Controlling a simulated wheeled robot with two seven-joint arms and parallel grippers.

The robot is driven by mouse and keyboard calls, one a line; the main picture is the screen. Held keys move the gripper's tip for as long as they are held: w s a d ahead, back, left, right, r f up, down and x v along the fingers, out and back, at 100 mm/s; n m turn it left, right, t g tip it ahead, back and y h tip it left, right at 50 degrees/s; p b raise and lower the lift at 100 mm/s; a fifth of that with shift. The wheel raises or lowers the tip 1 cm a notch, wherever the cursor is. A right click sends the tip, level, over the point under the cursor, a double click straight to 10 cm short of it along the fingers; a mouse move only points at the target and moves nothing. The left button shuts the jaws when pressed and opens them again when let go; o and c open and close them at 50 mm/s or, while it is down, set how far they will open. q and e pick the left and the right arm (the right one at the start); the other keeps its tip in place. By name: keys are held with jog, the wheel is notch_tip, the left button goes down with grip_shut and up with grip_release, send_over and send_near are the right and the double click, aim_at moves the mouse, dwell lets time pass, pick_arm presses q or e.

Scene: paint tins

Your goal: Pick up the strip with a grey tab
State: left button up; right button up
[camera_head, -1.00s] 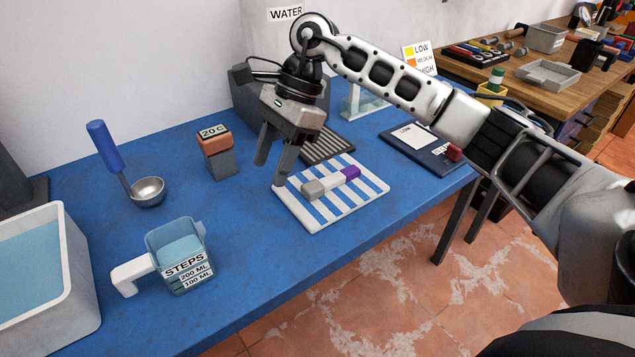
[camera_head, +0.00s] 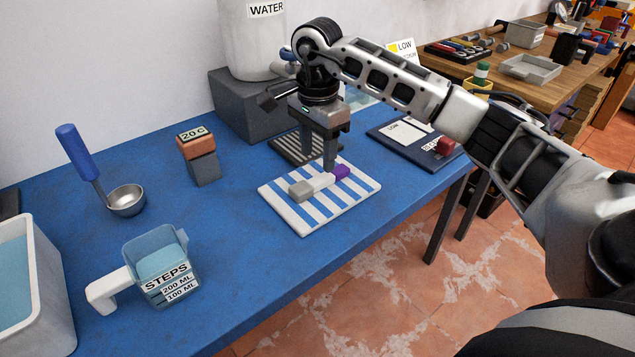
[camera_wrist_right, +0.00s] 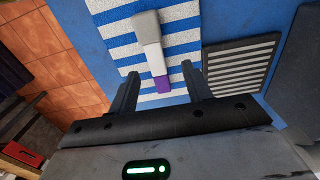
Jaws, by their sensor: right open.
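The strip (camera_head: 318,183) lies on a blue-and-white striped mat (camera_head: 302,222). It has a grey tab at its left end, a white middle and a purple far end. In the right wrist view the strip (camera_wrist_right: 153,55) points away from me, purple end nearest and grey tab farthest. My right gripper (camera_head: 318,164) is open and empty, pointing down near the purple end. In the wrist view its fingers (camera_wrist_right: 161,80) stand either side of the purple end, apart from it; their exact height is unclear. My left gripper is out of view.
A grey ribbed plate (camera_head: 290,148) lies just behind the mat. A dark board (camera_head: 385,135) with a red block is to the right. A "20 C" block (camera_head: 204,168), a ladle (camera_head: 127,201) and a measuring jug (camera_head: 160,255) stand left. Blue table in front of the mat is clear.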

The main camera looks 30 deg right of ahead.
aim_at(320, 178)
jog(key=f, duration=0.5)
jog(key=shift+s+d+f, duration=0.1)
jog(key=shift+s, duration=0.25)
jog(key=c, duration=1.1)
jog(key=shift+o, duration=0.2)
